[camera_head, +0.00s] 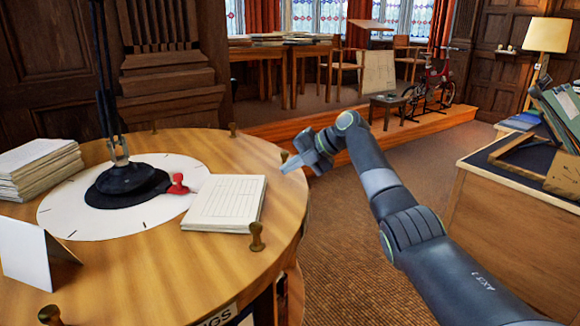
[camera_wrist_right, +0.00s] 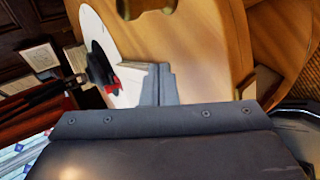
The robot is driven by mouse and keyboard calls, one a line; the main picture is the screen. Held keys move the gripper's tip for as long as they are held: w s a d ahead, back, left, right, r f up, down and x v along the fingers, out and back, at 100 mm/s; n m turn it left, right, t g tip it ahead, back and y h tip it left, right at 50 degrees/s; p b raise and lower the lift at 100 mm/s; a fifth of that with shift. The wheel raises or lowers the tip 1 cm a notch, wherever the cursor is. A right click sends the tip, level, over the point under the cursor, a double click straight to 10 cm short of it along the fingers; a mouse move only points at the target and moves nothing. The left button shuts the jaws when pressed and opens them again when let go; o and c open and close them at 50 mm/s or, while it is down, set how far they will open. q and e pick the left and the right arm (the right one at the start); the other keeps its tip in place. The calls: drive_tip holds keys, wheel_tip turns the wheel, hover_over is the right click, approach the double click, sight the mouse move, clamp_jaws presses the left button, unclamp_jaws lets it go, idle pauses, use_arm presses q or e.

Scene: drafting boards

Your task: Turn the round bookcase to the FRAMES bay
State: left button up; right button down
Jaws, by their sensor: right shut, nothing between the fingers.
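The round bookcase (camera_head: 140,270) has a light wood top with brass knobs spaced round its rim. One knob (camera_head: 256,237) stands at the right front; another small knob (camera_head: 284,156) is right by my right gripper (camera_head: 288,167). That gripper is shut and empty at the far right rim; I cannot tell whether it touches that knob. In the right wrist view its closed fingers (camera_wrist_right: 158,78) point over the top. A white dial (camera_head: 90,215) with a red pointer (camera_head: 178,184) lies on the top. A side label ends in "NGS" (camera_head: 218,316); no FRAMES label is readable. My left gripper is not in view.
A black lamp base (camera_head: 127,182), a paper pad (camera_head: 225,203), a paper stack (camera_head: 38,168) and a folded white card (camera_head: 26,254) stand on the top. A desk (camera_head: 510,225) is at the right. Carpet lies between desk and bookcase.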

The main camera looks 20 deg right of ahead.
wheel_tip(320, 180, up, 8)
drive_tip(key=p, duration=0.5)
drive_tip(key=shift+f, duration=0.1)
